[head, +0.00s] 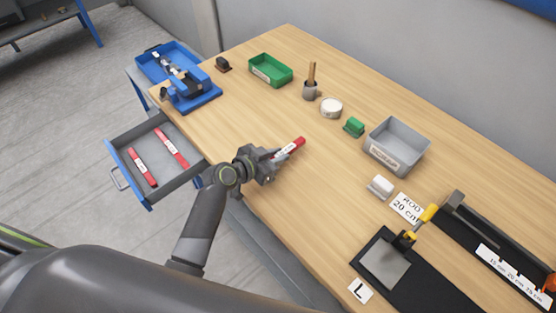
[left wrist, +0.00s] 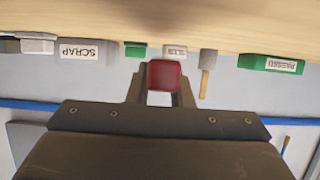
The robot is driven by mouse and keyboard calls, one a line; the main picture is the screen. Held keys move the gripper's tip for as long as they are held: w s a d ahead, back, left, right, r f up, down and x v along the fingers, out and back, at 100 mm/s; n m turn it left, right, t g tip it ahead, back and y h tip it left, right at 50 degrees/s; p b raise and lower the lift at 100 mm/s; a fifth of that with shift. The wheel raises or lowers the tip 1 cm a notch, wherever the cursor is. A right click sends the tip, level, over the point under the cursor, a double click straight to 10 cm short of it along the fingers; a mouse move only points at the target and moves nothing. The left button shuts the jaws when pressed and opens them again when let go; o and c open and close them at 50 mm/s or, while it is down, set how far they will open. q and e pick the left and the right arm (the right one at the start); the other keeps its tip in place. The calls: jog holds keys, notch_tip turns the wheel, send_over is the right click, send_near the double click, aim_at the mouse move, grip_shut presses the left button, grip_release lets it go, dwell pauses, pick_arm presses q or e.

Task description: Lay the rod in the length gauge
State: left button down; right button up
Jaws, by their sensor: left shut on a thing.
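My left gripper (head: 277,157) is shut on a red rod (head: 298,144) with a white label, above the near-left part of the bench. The rod points toward the back right, and part of it is hidden in the jaws. In the left wrist view, the red end of the rod (left wrist: 164,75) shows between the fingers. My right gripper is not in view.
A card (head: 408,207) reads "ROD 20 cm". An open drawer (head: 150,187) holds two red rods. A grey bin (head: 383,158), a green tray (head: 258,79), a blue fixture (head: 195,103) and a black clamp board (head: 430,284) stand around. The bench middle is clear.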

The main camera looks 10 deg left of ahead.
pick_arm(q)
notch_tip(320, 180, up, 6)
jog(key=shift+f, duration=0.1)
jog(key=shift+a+r+b, duration=0.1)
jog(key=shift+r+b, duration=0.2)
jog(key=shift+r, duration=0.3)
jog(key=s+a+r+m+g+h+b, duration=0.1)
jog(key=s+a+r+m, duration=0.1)
jog(key=s, duration=0.4)
jog(key=s+a+r+m+g+h+b, duration=0.2)
jog(key=s+a+r, duration=0.2)
jog(key=s, duration=0.3)
jog(key=shift+s+a+r+h, duration=0.25)
jog(key=shift+s+r+h, duration=0.05)
jog(key=shift+r, duration=0.4)
